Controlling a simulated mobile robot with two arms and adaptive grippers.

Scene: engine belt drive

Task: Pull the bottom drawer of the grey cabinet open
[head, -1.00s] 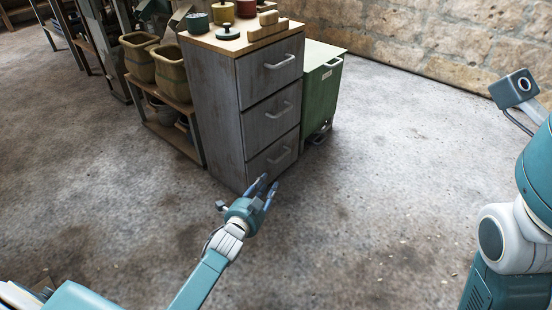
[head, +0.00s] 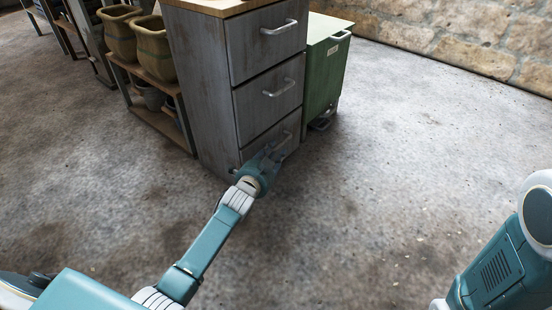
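The grey cabinet (head: 200,95) stands upright at the upper middle of the head view, with three drawers that look shut. The bottom drawer (head: 291,127) has a pale bar handle (head: 284,141), partly hidden by my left gripper. My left gripper (head: 277,154) is at the front of the bottom drawer, its fingers over or just in front of the handle. I cannot tell whether the fingers touch or close around it. My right gripper is out of view; part of my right arm shows at the right edge.
A green cabinet (head: 325,70) stands close on the right of the grey one. A low shelf (head: 158,121) with ochre pots (head: 155,50) is on its left. A stone wall (head: 450,45) runs behind. The concrete floor (head: 370,210) in front is clear.

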